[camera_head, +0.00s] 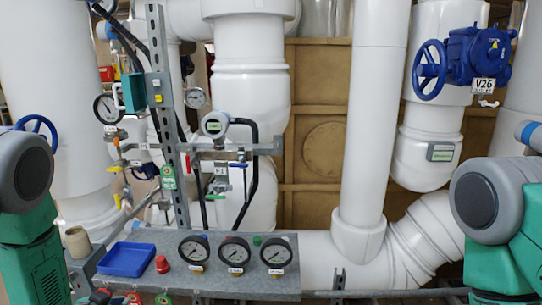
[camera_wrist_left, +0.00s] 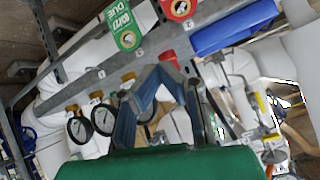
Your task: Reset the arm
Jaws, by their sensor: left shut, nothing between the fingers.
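My left arm's green and grey links (camera_head: 28,215) show at the left edge of the head view. My left gripper (camera_wrist_left: 166,72) shows in the left wrist view, with its two blue-grey fingers drawn together at the tips and nothing between them. In that view the fingertips overlap the picture of a red knob (camera_wrist_left: 168,56) near the panel's edge; I cannot tell how far apart they are. My right arm's green and grey links (camera_head: 492,215) show at the right edge of the head view. My right gripper is out of view.
A grey panel (camera_head: 210,280) holds a blue tray (camera_head: 127,259), a red knob (camera_head: 162,264) and three gauges (camera_head: 234,251). A post (camera_head: 165,110) with small valves rises behind. A blue handwheel (camera_head: 430,69) is at upper right. Large white pipes (camera_head: 372,120) fill the back.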

